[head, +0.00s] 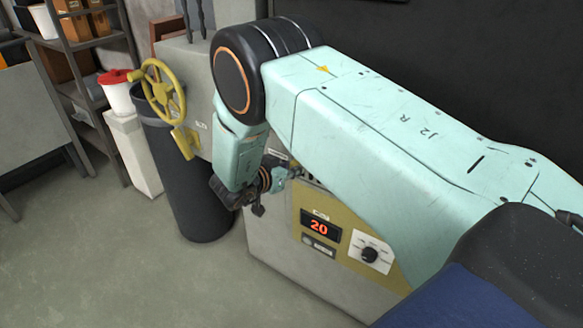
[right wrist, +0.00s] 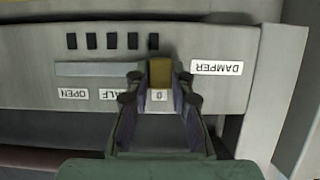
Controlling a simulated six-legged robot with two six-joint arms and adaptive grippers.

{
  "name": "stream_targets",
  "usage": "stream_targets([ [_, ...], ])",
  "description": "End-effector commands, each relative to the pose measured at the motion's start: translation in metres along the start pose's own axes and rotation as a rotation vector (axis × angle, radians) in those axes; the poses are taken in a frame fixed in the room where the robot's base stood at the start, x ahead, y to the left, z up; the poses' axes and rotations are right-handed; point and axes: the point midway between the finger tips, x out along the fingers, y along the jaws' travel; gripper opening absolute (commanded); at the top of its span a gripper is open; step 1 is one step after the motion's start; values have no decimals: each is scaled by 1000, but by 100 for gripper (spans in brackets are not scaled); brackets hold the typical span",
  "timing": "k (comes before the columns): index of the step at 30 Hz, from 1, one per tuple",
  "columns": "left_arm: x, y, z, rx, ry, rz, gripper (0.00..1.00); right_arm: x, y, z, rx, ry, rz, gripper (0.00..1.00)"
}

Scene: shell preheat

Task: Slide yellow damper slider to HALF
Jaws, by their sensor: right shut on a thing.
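The yellow damper slider (right wrist: 160,70) shows in the right wrist view, between my right gripper's fingertips (right wrist: 160,80). It sits at the right end of its slot (right wrist: 97,69), level with the 0 label (right wrist: 158,95). The HALF label (right wrist: 113,95), partly covered by a finger, and the OPEN label (right wrist: 78,93) lie to the left. The DAMPER label (right wrist: 217,68) is upside down on the right. In the head view my right gripper (head: 262,190) is at the machine's front; the slider is hidden there. My left gripper is not in view.
The machine front (head: 270,245) carries a red display reading 20 (head: 319,226) and a black knob (head: 370,254). A yellow handwheel (head: 163,95), a black bin (head: 200,205) and a shelf (head: 95,60) are at left. The floor at lower left is clear.

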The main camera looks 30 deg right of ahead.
Motion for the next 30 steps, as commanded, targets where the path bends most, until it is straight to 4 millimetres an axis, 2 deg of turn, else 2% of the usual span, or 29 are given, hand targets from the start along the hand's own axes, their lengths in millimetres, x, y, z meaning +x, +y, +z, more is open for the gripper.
stream_targets([
  [7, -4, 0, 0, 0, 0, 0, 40, 0, 4, -3, 0, 5, 0, 0],
  [15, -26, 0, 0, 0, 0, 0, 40, -1, 46, -5, -2, 5, 3, 0],
  [18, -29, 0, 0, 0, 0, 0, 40, -1, 56, -5, 1, 6, 1, 0],
  [29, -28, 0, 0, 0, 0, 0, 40, 0, 58, -4, 4, 9, -2, 0],
  [30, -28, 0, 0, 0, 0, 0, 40, 0, 58, -4, 4, 9, -2, 25],
])
